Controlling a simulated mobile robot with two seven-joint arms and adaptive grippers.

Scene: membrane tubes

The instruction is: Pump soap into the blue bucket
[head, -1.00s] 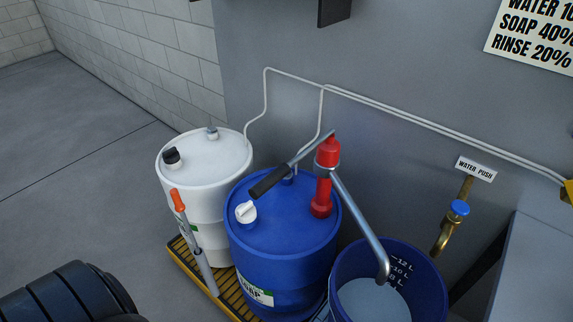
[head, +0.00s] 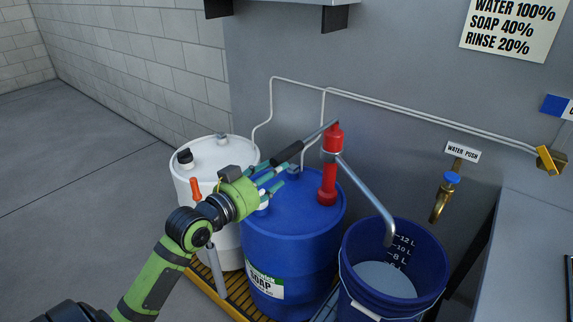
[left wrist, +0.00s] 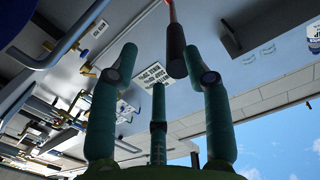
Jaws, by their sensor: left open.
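The red hand pump (head: 331,165) stands on the blue soap drum (head: 290,225). Its lever slopes down left to a black grip (head: 287,153). Its metal spout (head: 366,197) ends over the blue bucket (head: 362,268), which holds pale liquid below the 8 L mark. My left gripper (head: 280,176) is open above the drum, close to the grip's lower end. In the left wrist view the black grip (left wrist: 176,50) shows beyond the spread teal fingers, apart from them or barely touching; I cannot tell which. My right gripper is out of view.
A white drum (head: 212,160) with an orange-topped tube (head: 196,190) stands left of the soap drum, on a yellow grated pallet (head: 236,300). A brass tap (head: 440,200) is on the wall right of the bucket. A grey counter (head: 530,250) stands at right.

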